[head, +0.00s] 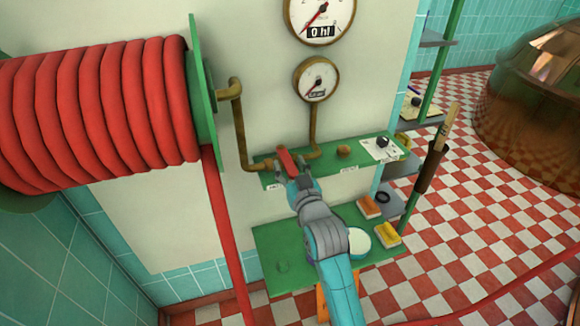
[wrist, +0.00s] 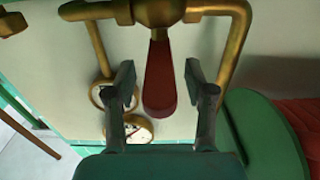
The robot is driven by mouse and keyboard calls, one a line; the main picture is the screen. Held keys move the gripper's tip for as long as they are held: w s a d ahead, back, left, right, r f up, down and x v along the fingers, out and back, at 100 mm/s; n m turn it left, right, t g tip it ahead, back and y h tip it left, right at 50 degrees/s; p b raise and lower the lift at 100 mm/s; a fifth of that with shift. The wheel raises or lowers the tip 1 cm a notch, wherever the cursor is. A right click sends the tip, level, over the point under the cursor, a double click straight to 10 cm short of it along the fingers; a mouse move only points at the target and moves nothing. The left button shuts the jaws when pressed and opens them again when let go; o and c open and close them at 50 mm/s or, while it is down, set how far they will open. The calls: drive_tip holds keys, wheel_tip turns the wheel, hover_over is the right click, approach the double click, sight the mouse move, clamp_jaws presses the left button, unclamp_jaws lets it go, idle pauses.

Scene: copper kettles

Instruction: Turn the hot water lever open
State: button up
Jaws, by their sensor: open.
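The hot water lever (head: 285,159) is a red handle on a brass pipe fitting in front of the wall, above the upper green shelf. In the wrist view the lever (wrist: 159,72) hangs from the brass valve (wrist: 158,12) and tapers wider toward its free end. My gripper (head: 291,177) is at the lever in the head view. In the wrist view my gripper (wrist: 163,91) is open, with one finger on each side of the lever and a visible gap on both sides. My gripper hides part of the fitting in the head view.
A red hose reel (head: 95,110) fills the left, its hose hanging down. Brass pipes (head: 240,130) and two gauges (head: 316,80) are on the wall. The lower green shelf (head: 285,262) holds a white bowl (head: 358,242) and brushes.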

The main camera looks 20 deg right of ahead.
clamp_jaws()
drive_tip(key=shift+d+y, duration=0.2)
drive_tip(key=shift+y, duration=0.1)
drive_tip(key=shift+w+d+n+g+y, duration=0.7)
drive_tip(key=shift+d+n+g+y, duration=0.6)
drive_tip(key=shift+n+y, duration=0.95)
drive_tip(key=shift+w+d+n+g+y, duration=0.8)
drive_tip(key=shift+n+g+y, duration=0.95)
drive_tip(key=shift+y, duration=1)
drive_tip(key=shift+w+d+n+g+y, duration=0.55)
drive_tip(key=shift+d+n+g+y, duration=0.8)
drive_tip(key=shift+n+y, duration=0.9)
drive_tip(key=shift+a+m+y, duration=0.15)
drive_tip(key=shift+m+y, duration=0.1)
drive_tip(key=shift+y, duration=0.1)
